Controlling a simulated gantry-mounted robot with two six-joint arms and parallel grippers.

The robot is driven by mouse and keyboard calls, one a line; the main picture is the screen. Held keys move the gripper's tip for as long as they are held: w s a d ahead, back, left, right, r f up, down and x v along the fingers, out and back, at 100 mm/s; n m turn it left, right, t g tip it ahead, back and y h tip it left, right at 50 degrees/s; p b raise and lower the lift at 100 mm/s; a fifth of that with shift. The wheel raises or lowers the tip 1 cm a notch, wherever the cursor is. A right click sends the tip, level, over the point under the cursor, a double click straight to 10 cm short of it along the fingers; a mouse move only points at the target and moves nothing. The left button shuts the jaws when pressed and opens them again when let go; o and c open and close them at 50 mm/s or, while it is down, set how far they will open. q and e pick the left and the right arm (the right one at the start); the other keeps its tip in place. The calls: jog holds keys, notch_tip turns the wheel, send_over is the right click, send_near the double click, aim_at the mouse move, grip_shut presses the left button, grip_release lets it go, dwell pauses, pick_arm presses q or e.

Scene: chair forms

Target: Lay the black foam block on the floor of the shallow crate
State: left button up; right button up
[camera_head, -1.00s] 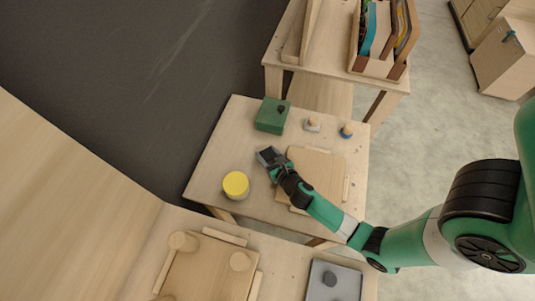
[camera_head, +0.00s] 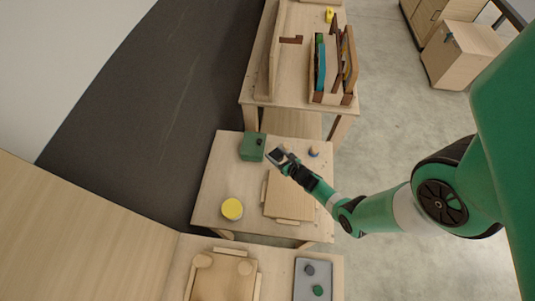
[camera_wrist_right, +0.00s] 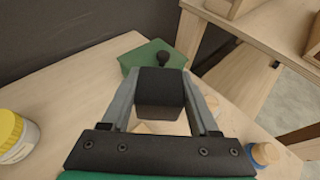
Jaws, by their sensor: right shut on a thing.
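The black foam block (camera_wrist_right: 160,90) is between the fingers of my right gripper (camera_wrist_right: 160,88) in the right wrist view. My right gripper (camera_head: 277,153) is shut on it and shows in the head view above the middle table, just right of the green box (camera_head: 252,147). How high the block is held is hard to tell. No thing is plainly the shallow crate; a flat wooden piece with low side rails (camera_head: 288,194), below my gripper in the head view, may be it. My left gripper is not in view.
A yellow-lidded jar (camera_head: 232,209) stands at the front left of the middle table (camera_head: 208,180). A blue-based knob (camera_head: 313,152) is at its right edge. A grey tray (camera_head: 301,285) with small weights is in front. A rack of boards (camera_head: 333,99) stands on the back table.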

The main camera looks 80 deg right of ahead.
jog(key=shift+s+d+r, duration=0.4)
jog(key=shift+s+d, duration=0.3)
jog(key=shift+d, duration=0.1)
jog(key=w+a+r+n+t+y+p, duration=0.2)
jog(key=w+a+r+n+y+p, duration=0.3)
jog(key=a+r, duration=0.45)
jog(key=w+a+r+n+t+y+p, duration=0.1)
jog(key=w+a+r+n+y+p, duration=0.35)
jog(key=r, duration=0.75)
jog(key=a+r+n+y+p, duration=0.1)
jog(key=a+r, duration=0.3)
jog(key=a, duration=0.4)
jog(key=s+a+r+n+g+y+p, duration=0.1)
jog(key=a+r+n+y, duration=0.2)
jog(key=a, duration=0.5)
notch_tip(320, 180, up, 2)
jog(key=shift+a+r+g+y+p, duration=0.2)
jog(key=shift+g+y+p, duration=0.1)
jog(key=shift+y, duration=0.45)
jog(key=shift+s+d, duration=0.1)
